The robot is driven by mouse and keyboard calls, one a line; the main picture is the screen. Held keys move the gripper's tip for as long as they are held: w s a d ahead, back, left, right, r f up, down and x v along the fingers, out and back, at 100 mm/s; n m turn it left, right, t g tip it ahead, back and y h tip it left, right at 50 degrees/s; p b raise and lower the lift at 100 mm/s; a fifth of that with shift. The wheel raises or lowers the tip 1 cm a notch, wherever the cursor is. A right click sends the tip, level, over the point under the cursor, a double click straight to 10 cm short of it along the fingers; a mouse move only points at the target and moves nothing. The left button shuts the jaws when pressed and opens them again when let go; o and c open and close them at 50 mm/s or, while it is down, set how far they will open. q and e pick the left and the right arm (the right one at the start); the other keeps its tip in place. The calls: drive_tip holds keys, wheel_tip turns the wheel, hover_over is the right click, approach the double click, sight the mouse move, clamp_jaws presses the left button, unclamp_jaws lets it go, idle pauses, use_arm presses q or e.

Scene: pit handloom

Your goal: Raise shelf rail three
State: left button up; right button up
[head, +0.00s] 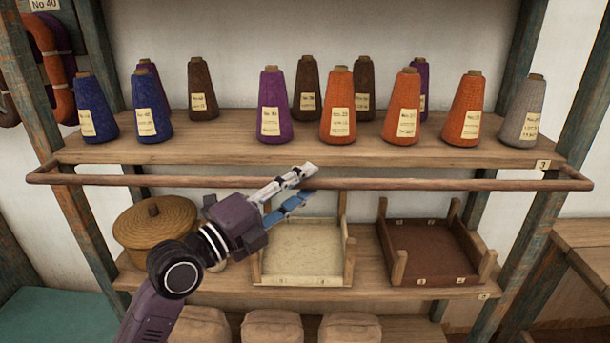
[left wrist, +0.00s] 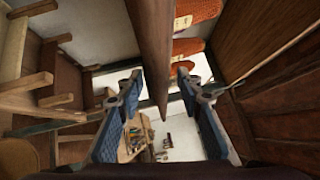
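The shelf rail (head: 420,184) is a long round wooden bar across the front of the upper shelf, just below its board, with bent ends. The small tag (head: 543,164) by it is too small to read surely. My left gripper (head: 308,183) is at the middle of the rail, one finger above it and one below. In the left wrist view the rail (left wrist: 152,50) runs between the two spread fingers of the gripper (left wrist: 160,80), with space on both sides; I see no grip on it. My right gripper is not in view.
The upper shelf (head: 220,150) holds several yarn cones, among them an orange cone (head: 339,108) behind the rail. Below stand a lidded basket (head: 155,230), a cream tray (head: 300,280) and a brown tray (head: 432,250). A post (head: 540,190) stands at right.

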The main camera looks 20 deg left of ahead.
use_arm(q)
drive_tip(key=shift+w+d, duration=0.2)
drive_tip(key=shift+w, duration=0.1)
drive_tip(key=shift+c, duration=0.7)
clamp_jaws()
